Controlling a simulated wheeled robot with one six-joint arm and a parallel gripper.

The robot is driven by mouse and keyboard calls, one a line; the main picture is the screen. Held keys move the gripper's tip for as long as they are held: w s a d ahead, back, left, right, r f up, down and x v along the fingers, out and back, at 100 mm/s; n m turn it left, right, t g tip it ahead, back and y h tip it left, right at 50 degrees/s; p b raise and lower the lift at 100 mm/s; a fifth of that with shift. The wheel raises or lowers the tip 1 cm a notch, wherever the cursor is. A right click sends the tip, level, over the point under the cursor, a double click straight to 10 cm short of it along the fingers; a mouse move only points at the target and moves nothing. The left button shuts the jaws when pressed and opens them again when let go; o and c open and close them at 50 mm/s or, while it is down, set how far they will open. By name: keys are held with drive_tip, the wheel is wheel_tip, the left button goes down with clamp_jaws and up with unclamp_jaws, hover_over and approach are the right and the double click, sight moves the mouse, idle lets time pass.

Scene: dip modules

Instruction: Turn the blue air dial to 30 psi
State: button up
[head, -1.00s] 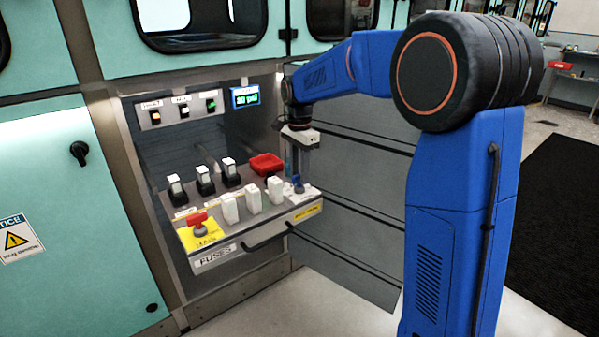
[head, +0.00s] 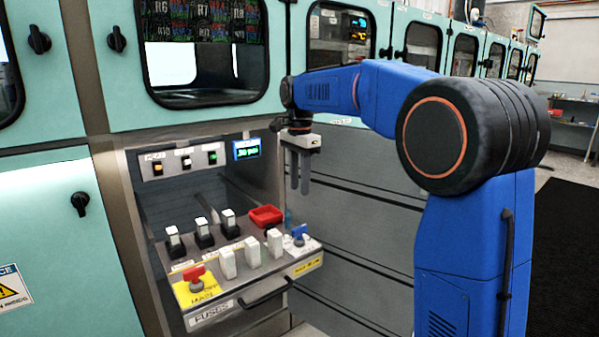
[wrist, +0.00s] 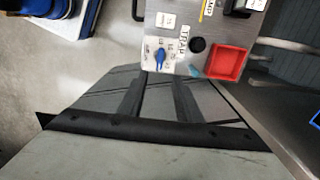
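The blue air dial (head: 299,238) is at the right end of the pulled-out fuse drawer. In the wrist view the blue dial (wrist: 159,57) sits on a white scale plate, its lower end just beyond the fingertips. My gripper (head: 300,190) points down, above the dial and clear of it. Its two fingers stand apart with nothing between them, also in the wrist view (wrist: 161,80). The small display (head: 246,149) on the back panel seems to read 30 psi; the digits are small.
On the drawer (head: 230,298) stand white fuses (head: 252,250), black-based switches (head: 204,234), a red main knob (head: 195,273) on yellow and a red tray (head: 266,215). A handle (head: 264,292) juts from its front. Grey panels (head: 355,205) lie to the right.

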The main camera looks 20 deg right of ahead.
wheel_tip(320, 180, up, 3)
drive_tip(key=shift+r, duration=0.2)
drive_tip(key=s+d+f+n+t, duration=0.1)
drive_tip(key=s+d+f+n, duration=0.1)
drive_tip(key=s, duration=0.5)
drive_tip(key=s+d+f+n+t, duration=0.1)
drive_tip(key=s+n, duration=0.2)
drive_tip(key=s, duration=0.5)
drive_tip(key=s+d+f+n+t, duration=0.1)
drive_tip(key=s+d+f+n, duration=0.1)
drive_tip(key=s, duration=0.5)
drive_tip(key=s+d+f+n+t, duration=0.1)
drive_tip(key=s+f+n, duration=0.5)
drive_tip(key=s+f, duration=0.8)
drive_tip(key=s+d, duration=0.1)
drive_tip(key=s, duration=0.2)
drive_tip(key=shift+n+t, duration=0.4)
